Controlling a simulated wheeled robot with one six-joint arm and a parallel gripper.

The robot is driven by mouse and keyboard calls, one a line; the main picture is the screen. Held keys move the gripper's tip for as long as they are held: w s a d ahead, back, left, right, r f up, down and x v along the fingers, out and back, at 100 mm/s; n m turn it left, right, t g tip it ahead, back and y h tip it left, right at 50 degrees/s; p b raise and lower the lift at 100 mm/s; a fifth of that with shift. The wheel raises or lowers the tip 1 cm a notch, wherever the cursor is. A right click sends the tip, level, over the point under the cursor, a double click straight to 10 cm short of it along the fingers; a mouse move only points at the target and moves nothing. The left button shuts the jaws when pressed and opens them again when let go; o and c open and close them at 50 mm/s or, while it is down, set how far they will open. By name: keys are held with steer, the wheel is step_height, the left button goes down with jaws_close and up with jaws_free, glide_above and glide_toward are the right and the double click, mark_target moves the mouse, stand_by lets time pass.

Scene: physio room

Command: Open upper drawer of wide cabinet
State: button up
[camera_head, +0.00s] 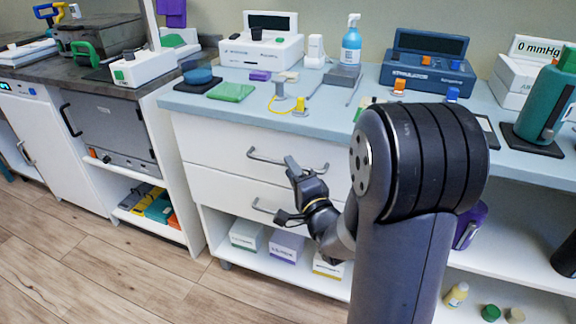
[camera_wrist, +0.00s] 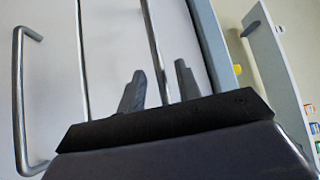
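The wide cabinet (camera_head: 215,208) is white with a blue-grey top. Its upper drawer (camera_head: 225,143) looks shut and has a metal bar handle (camera_head: 265,158). My gripper (camera_head: 291,165) is at this handle, in front of the drawer face. In the wrist view the gripper (camera_wrist: 160,88) is open, and the handle bar (camera_wrist: 155,45) runs between its two fingers, with visible gaps on both sides. The lower drawer (camera_head: 225,190) is shut, and its handle (camera_wrist: 20,100) stands at the left in the wrist view. My arm hides the cabinet's middle right.
The top holds a blue spray bottle (camera_head: 351,42), a green pad (camera_head: 231,92), a blue device (camera_head: 428,68) and a green bottle (camera_head: 545,100). Boxes (camera_head: 286,246) stand on the open shelf below. Wooden floor (camera_head: 120,285) is clear at front left.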

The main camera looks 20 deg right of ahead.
steer(key=shift+x, duration=1.3)
steer(key=shift+c, duration=0.3)
jaws_close()
